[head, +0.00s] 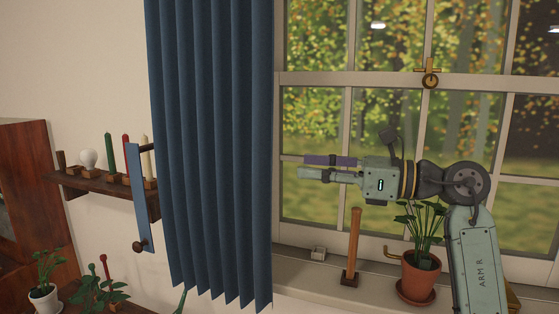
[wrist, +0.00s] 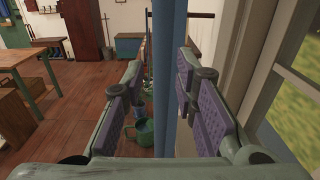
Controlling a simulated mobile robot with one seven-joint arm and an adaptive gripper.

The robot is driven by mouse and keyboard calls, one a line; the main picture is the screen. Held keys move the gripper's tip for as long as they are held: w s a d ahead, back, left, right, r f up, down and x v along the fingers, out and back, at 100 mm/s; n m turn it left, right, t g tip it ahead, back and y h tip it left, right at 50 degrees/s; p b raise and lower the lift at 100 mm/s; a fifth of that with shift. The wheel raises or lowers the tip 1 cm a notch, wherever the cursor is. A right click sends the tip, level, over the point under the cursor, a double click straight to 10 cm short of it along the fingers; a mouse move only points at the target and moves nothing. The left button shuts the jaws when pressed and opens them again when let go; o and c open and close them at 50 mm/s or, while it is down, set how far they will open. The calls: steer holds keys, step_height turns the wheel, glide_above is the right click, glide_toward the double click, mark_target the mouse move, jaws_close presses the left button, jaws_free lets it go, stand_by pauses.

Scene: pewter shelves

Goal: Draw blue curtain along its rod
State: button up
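The blue curtain (head: 212,140) hangs in pleats at the left side of the window in the head view. Its rod is above the frame and out of sight. My gripper (head: 305,168) is to the right of the curtain, in front of the window, pointing left. A small gap shows between its fingertips and the curtain's right edge. In the wrist view my gripper (wrist: 160,85) is open, its purple pads apart. The curtain (wrist: 167,75) shows there edge-on as a vertical blue band, lined up between the fingers and seemingly just beyond their tips.
A wall shelf (head: 85,184) with candles and a blue strap (head: 143,205) are left of the curtain. The window (head: 320,120) is uncovered.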

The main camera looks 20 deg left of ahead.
mark_target(269, 165)
steer(key=a+p, duration=0.2)
steer(key=a, duration=0.5)
steer(key=shift+w+a, duration=0.1)
steer(key=shift+a, duration=0.3)
steer(key=shift+c, duration=0.2)
jaws_close()
